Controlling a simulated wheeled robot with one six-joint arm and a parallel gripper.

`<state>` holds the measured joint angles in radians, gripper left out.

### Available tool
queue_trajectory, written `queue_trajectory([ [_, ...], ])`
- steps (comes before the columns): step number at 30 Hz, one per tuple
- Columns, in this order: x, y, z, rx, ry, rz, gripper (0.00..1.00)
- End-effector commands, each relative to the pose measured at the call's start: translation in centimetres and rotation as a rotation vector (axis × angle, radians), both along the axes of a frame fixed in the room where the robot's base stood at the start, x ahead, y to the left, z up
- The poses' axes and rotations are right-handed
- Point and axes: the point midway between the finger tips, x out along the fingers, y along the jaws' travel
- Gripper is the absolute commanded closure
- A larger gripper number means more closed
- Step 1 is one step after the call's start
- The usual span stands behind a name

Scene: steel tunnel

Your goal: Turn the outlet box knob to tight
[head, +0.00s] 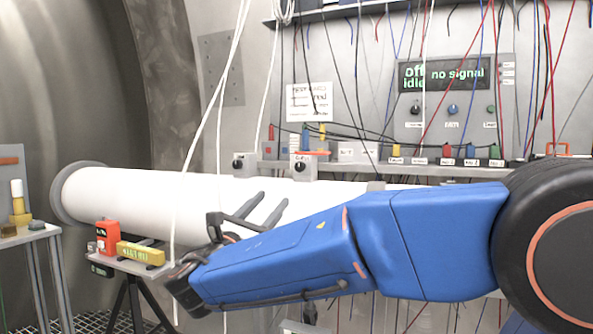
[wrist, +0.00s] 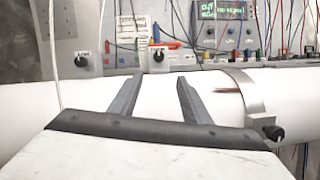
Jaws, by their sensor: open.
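Two small grey boxes with black knobs stand behind the white pipe: a left box (head: 245,165) and a right box (head: 303,167). In the wrist view the left box knob (wrist: 80,61) and the right box knob (wrist: 157,54) face me. Their labels are too small to read, so I cannot tell which is the outlet box. My gripper (head: 274,197) is open and empty in front of the pipe. In the wrist view its fingers (wrist: 160,76) point up toward the right box, with that knob beyond the gap between the tips. Neither finger visibly touches a knob.
The white pipe (head: 125,195) runs across in front of the boxes. A clamp (wrist: 252,98) with a black knob (wrist: 273,133) sits on it at right. Cables hang before the panel (head: 455,100). A small stand holds orange (head: 107,236) and yellow (head: 140,254) devices at left.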

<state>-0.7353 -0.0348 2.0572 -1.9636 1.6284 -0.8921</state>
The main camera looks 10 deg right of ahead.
Motion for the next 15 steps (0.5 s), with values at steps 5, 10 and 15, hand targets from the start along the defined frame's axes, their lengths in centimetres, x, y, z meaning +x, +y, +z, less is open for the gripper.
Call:
queue_trajectory([
  [5, 0.8, -0.4, 0.6, -0.009, -0.006, 0.0, 0.57],
  [10, 2.5, -2.0, 1.5, -0.007, -0.004, -0.002, 0.57],
  [15, 4.5, -3.8, 2.5, -0.007, -0.005, -0.003, 0.57],
])
